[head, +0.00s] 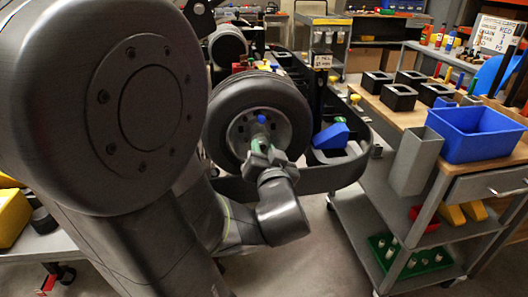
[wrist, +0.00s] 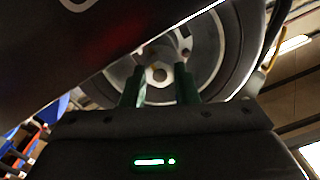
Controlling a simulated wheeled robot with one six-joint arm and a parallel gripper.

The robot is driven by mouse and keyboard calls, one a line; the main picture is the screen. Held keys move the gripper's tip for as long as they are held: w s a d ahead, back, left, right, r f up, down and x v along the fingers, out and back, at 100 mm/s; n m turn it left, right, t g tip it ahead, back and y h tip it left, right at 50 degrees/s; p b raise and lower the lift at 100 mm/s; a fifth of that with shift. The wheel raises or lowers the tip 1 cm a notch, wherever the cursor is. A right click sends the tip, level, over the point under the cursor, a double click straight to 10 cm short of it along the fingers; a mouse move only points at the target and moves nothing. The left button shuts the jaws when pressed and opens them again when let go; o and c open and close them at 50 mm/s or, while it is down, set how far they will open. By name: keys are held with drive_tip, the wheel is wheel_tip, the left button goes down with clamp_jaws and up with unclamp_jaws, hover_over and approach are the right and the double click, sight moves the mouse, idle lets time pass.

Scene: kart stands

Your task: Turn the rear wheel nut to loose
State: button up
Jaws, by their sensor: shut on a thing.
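The rear wheel (head: 222,120) is a black tyre with a grey rim, standing upright on the kart; it also fills the upper middle of the wrist view (wrist: 235,45). The wheel nut (wrist: 158,74) is a pale piece at the hub centre, between the two green fingers. My gripper (head: 261,142) is at the hub, shut on the nut; its fingers also show in the wrist view (wrist: 162,84). A small blue piece (head: 261,118) shows on the hub just above the fingers. The nut is mostly hidden by the fingers in the head view. Its turn position cannot be told.
A kart bumper (head: 320,178) curves right of the wheel. A workbench cart (head: 415,120) at right carries a blue bin (head: 475,132) and black square holders (head: 398,97). A yellow container (head: 10,218) is at far left. Bare floor lies between kart and cart.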

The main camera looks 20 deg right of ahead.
drive_tip(key=n+b, duration=0.2)
drive_tip(key=n, duration=0.2)
drive_tip(key=shift+f+b, duration=0.1)
drive_tip(key=shift+b, duration=0.2)
drive_tip(key=n+b, duration=0.3)
drive_tip(key=n, duration=0.2)
drive_tip(key=shift+n, duration=0.3)
drive_tip(key=n+b, duration=0.2)
drive_tip(key=n, duration=0.2)
drive_tip(key=shift+n, duration=0.3)
drive_tip(key=n+b, duration=0.3)
drive_tip(key=n, duration=0.2)
drive_tip(key=n+b, duration=0.3)
drive_tip(key=n, duration=0.3)
drive_tip(key=shift+b, duration=0.35)
drive_tip(key=n+b, duration=0.2)
drive_tip(key=n, duration=0.2)
drive_tip(key=shift+f+b, duration=0.1)
drive_tip(key=shift+b, duration=0.3)
drive_tip(key=n+b, duration=0.2)
drive_tip(key=n, duration=0.2)
drive_tip(key=shift+n, duration=0.4)
drive_tip(key=n, duration=0.4)
drive_tip(key=shift+n, duration=0.4)
drive_tip(key=shift+o, duration=0.2)
